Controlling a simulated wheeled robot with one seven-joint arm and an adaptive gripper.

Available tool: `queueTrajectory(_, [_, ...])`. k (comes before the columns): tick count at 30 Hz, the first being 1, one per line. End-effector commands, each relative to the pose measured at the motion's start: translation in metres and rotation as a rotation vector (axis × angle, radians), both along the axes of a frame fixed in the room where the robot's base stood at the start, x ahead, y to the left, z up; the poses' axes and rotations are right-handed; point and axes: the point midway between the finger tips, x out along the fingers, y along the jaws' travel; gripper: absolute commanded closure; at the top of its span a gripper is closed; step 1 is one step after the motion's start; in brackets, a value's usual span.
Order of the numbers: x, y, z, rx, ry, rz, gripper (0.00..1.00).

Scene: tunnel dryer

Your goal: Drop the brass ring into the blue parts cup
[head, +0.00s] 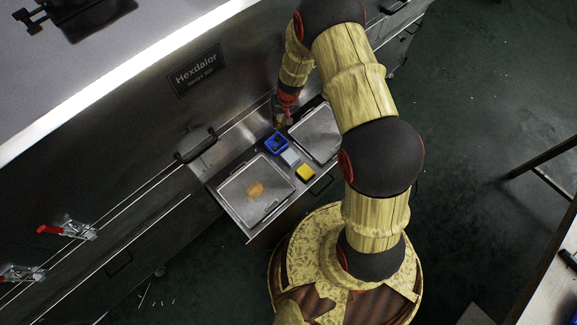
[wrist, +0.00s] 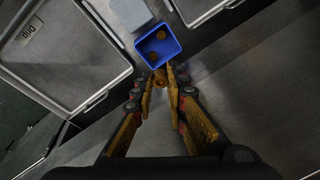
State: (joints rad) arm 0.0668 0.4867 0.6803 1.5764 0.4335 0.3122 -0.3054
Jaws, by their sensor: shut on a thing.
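The blue parts cup (wrist: 176,48) is a small square open box in the wrist view, just beyond my fingertips. Small brownish round shapes show inside it, too dim to name. In the head view the cup (head: 277,143) stands on the metal shelf between two trays. My gripper (wrist: 160,76) is shut on the brass ring (wrist: 159,77), a small brass-coloured piece between the fingertips. It sits at the cup's near edge in the wrist view; its height over the cup is unclear. In the head view my gripper (head: 280,123) is just behind the cup and the ring is hard to make out.
A shallow metal tray (head: 232,190) with an orange patch lies left of the cup, and another tray (head: 318,133) lies right. A pale grey block (head: 290,158) and a yellow block (head: 306,173) are in front of the cup. The dryer wall with a handle (head: 196,145) rises behind.

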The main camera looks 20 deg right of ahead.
Motion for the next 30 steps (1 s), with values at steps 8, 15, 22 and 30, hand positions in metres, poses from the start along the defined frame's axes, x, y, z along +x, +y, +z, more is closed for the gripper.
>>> queueTrajectory(8, [0.000, -0.001, -0.017, 0.001, 0.002, -0.003, 1.00])
queueTrajectory(15, [0.000, 0.000, -0.045, 0.001, 0.002, -0.003, 1.00])
queueTrajectory(22, [0.000, -0.001, -0.060, 0.001, 0.002, -0.002, 1.00])
queueTrajectory(30, [0.001, -0.001, -0.060, 0.000, 0.001, -0.002, 0.85])
